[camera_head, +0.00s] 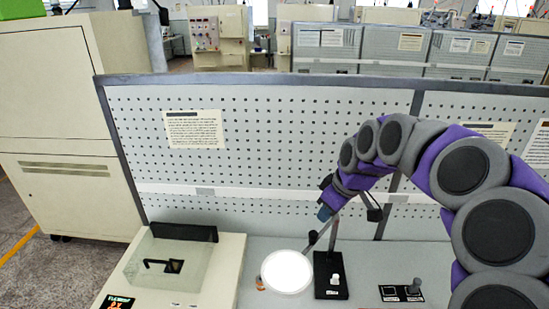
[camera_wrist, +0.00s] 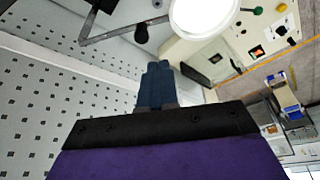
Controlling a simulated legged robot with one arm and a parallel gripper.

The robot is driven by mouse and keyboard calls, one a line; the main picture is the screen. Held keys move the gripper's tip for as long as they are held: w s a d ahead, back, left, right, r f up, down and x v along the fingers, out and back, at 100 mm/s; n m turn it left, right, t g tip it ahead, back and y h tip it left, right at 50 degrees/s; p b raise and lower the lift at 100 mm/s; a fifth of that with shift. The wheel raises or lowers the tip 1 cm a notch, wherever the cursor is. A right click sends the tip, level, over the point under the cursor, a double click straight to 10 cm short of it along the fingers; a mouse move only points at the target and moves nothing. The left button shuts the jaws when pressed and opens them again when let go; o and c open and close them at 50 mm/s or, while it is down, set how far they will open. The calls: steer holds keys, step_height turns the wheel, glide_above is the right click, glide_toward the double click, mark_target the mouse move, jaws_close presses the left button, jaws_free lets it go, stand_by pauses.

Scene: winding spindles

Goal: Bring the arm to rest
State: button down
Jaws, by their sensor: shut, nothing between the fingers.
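My gripper (camera_head: 323,213) is at the end of my purple and grey arm, which arches in from the right in the head view. It hangs in front of the pegboard, above the bench and near the thin post of a black stand. In the wrist view the two blue fingers (camera_wrist: 158,72) lie together with nothing between them. The black stand (camera_head: 331,288) is on the bench below the gripper. A bright white disc (camera_head: 287,272) is left of the stand; it also shows in the wrist view (camera_wrist: 205,14). I cannot tell the exact gap between gripper and post.
A perforated panel (camera_head: 250,150) stands behind the bench. A cream machine with a clear-walled box (camera_head: 205,262) is at the left. A small panel with a knob (camera_head: 402,293) is right of the stand. A tall cream cabinet (camera_head: 65,120) stands far left.

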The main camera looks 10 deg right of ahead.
steer(key=s+a+f+m+g+b, duration=0.15)
steer(key=s+a+f+b, duration=0.4)
steer(key=s+a, duration=0.6)
steer(key=s+f+m+g+h+b, duration=0.1)
steer(key=s+f, duration=0.4)
steer(key=s, duration=0.5)
steer(key=s+a+f+m+g+h+b, duration=0.1)
steer(key=s+f+m+b, duration=0.3)
steer(key=s, duration=0.6)
step_height(320, 180, down, 2)
steer(key=shift+a+f+g, duration=0.15)
steer(key=shift+a+g, duration=0.15)
steer(key=shift+g, duration=0.55)
steer(key=shift+w, duration=0.1)
